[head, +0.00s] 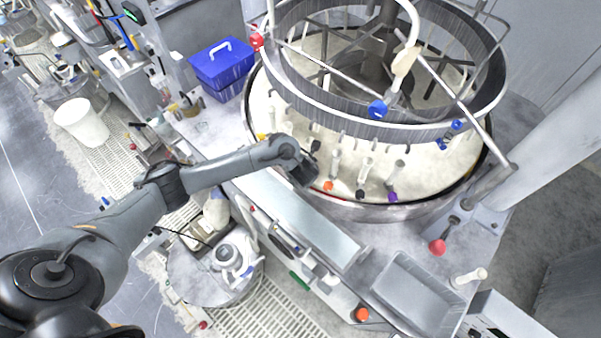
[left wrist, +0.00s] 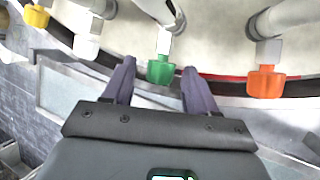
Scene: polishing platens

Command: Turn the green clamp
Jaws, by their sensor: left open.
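The green clamp (left wrist: 160,70) shows in the left wrist view, on the lower end of a pale tube at the platen's rim. My left gripper (left wrist: 159,67) is open, with one dark finger on each side of the clamp in the picture and the tips about level with it. I see a gap on both sides; whether the clamp is in depth between the fingers I cannot tell. In the head view my left gripper (head: 308,180) is at the front rim of the round platen (head: 345,175), and its wrist hides the green clamp. My right gripper is not in view.
Right of the green clamp is an orange clamp (left wrist: 265,82); left are a white one (left wrist: 87,46) and a yellow one (left wrist: 37,16). The head view also shows a purple clamp (head: 392,196), a blue box (head: 222,68) and a grey tray (head: 418,297).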

